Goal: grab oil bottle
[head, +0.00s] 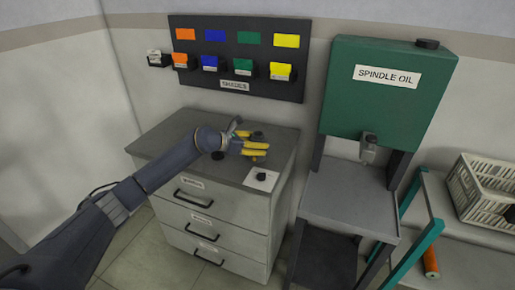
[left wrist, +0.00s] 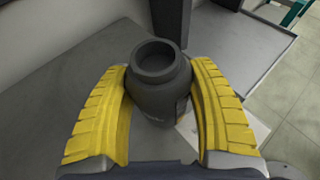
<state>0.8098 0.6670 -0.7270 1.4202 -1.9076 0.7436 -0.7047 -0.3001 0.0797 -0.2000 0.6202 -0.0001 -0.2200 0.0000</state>
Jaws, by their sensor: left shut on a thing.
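A dark grey bottle (left wrist: 160,92) with a round open neck stands between the yellow fingers of my left gripper (left wrist: 159,68) in the left wrist view. The fingers are shut on its sides. In the head view my left gripper (head: 256,148) is low over the top of the drawer cabinet. The bottle is mostly hidden there by the fingers, and only a dark top (head: 257,135) shows behind them. I cannot tell whether the bottle rests on the cabinet top. My right gripper is not in view.
A white card with a dark knob (head: 262,177) lies on the cabinet (head: 165,146) in front of the gripper. A green spindle oil tank (head: 385,100) and a white crate (head: 470,195) are to the right.

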